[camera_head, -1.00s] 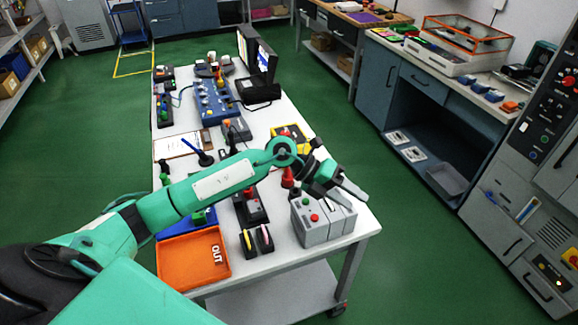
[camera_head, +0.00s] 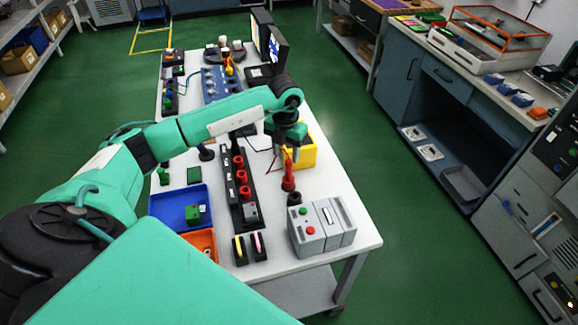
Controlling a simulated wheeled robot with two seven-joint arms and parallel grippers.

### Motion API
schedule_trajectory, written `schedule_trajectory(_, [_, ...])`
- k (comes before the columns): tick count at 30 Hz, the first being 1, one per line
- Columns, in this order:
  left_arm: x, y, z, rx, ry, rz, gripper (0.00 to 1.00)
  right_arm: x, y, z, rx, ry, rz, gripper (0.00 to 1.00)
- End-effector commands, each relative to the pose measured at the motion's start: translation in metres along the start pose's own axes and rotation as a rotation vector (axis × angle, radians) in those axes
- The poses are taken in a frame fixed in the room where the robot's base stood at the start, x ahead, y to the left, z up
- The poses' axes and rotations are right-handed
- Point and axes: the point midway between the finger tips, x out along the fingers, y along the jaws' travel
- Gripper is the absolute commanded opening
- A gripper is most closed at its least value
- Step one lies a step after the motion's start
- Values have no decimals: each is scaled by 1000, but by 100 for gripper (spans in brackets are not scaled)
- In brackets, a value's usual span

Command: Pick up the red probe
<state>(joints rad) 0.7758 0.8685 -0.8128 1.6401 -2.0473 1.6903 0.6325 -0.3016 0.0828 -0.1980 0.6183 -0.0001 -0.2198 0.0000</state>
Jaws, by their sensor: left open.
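The red probe (camera_head: 289,180) stands upright in a small black holder (camera_head: 294,198) on the white table, just behind the grey box. My left gripper (camera_head: 290,155) points down directly above it, with open fingers close to the probe's top. I cannot tell whether the fingers touch it. The arm crosses the table from the left. My right gripper is not in view.
The grey box (camera_head: 320,229) with red and green buttons stands in front of the probe. A yellow block (camera_head: 303,151) is just behind the gripper. A black strip with red rings (camera_head: 238,185) and a blue tray (camera_head: 162,207) lie left.

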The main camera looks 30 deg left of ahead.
Motion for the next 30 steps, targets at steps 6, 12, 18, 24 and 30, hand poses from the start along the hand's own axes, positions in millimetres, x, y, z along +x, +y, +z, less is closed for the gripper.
schedule_trajectory(6, [28, -1, 0, 1, 1, -2, 47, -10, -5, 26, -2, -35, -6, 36])
schedule_trajectory(12, [41, -3, -1, 1, 3, -2, 47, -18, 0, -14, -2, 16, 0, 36])
schedule_trajectory(18, [69, -6, -2, 0, 3, -3, 47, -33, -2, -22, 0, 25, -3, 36])
schedule_trajectory(24, [84, -6, -1, 2, 0, -3, 47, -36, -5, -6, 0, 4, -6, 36])
schedule_trajectory(30, [85, -6, -1, 2, -1, -2, 43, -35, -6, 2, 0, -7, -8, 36])
